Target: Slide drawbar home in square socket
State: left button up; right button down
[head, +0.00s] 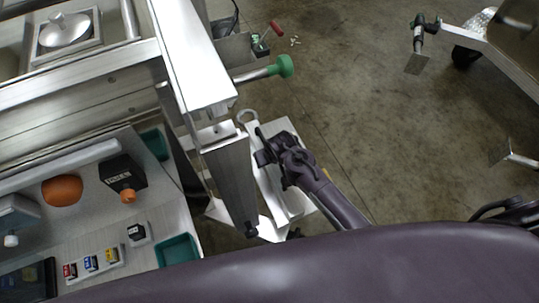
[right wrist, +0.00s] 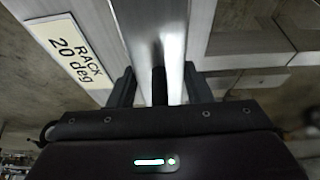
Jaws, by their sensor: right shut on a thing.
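A bare metal drawbar (right wrist: 172,35) lies between the two fingers of my right gripper (right wrist: 160,88), which is shut on it. In the head view the right gripper (head: 266,150) is at the pale, narrow bar with a ring end (head: 246,116); its fingers and arm hide part of it. The silver trailer beam (head: 190,55) runs down from the top to the left of the gripper. A square metal tube (head: 230,175) stands just below its end, apart from the gripper. The socket's opening cannot be made out. My left gripper is not in view.
A label reading "RACK 20 deg" (right wrist: 70,48) is on a pale rack beside the bar. A green-knobbed pin (head: 284,66) sticks out right of the beam. A bench (head: 178,215) with small items is at left. Concrete floor (head: 350,110) is open at right.

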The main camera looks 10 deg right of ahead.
jog(key=c, duration=0.7)
grip_release()
